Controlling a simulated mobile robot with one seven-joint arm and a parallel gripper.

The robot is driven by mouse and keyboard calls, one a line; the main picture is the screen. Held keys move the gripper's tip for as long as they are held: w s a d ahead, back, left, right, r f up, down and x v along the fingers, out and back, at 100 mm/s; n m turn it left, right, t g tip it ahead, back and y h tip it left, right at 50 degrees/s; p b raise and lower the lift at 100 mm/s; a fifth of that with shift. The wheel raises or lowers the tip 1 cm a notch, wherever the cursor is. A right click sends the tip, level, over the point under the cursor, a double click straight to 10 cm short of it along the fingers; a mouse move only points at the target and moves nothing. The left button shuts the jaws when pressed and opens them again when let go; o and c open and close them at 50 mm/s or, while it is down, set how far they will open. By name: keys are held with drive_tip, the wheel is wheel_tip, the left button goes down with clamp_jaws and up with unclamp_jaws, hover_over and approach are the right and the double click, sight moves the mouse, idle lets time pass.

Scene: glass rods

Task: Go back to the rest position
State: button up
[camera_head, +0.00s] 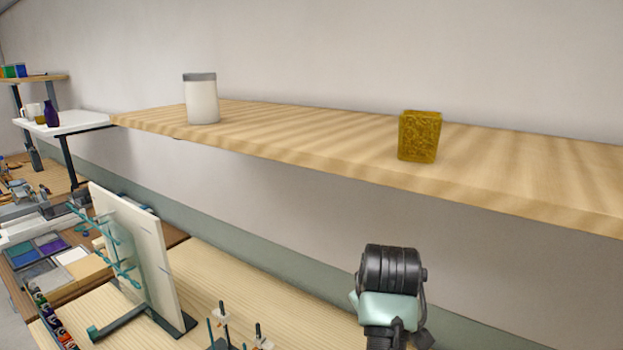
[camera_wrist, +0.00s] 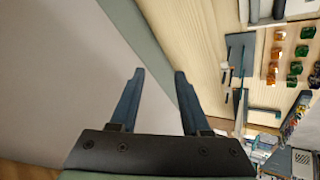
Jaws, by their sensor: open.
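My gripper (camera_wrist: 158,75) shows in the wrist view with its two dark blue fingers apart and nothing between them. It is above the workbench near the wall, with the pale wall on the left and the wooden bench top (camera_wrist: 200,40) on the right. In the head view part of my arm shows at the lower right, in front of the wall and below the shelf; the fingers cannot be made out there.
A wooden shelf (camera_head: 300,138) carries a white jar with a grey lid (camera_head: 202,100) and an amber glass block (camera_head: 419,136). An upright white panel rack with teal pegs (camera_head: 140,255) stands on the bench. Several orange and green glass pieces (camera_wrist: 295,67) lie at the wrist view's right.

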drive_tip(key=s+a+r+m+t, duration=0.2)
drive_tip(key=s+a+r+t, duration=0.15)
drive_tip(key=r, duration=0.25)
drive_tip(key=s+a+r+m+t+y, duration=0.1)
drive_tip(key=s+a+r+m+t, duration=0.1)
drive_tip(key=s+a+r+t, duration=0.3)
drive_tip(key=s+a+r+m+t, duration=0.1)
drive_tip(key=s+a+r, duration=0.15)
drive_tip(key=r, duration=0.45)
drive_tip(key=s+r+t+b, duration=0.7)
drive_tip(key=s+r+t, duration=0.3)
drive_tip(key=r, duration=0.7)
drive_tip(key=shift+s+r, duration=0.25)
drive_tip(key=shift+s, duration=0.85)
drive_tip(key=shift+d+t, duration=0.15)
drive_tip(key=shift+t, duration=0.1)
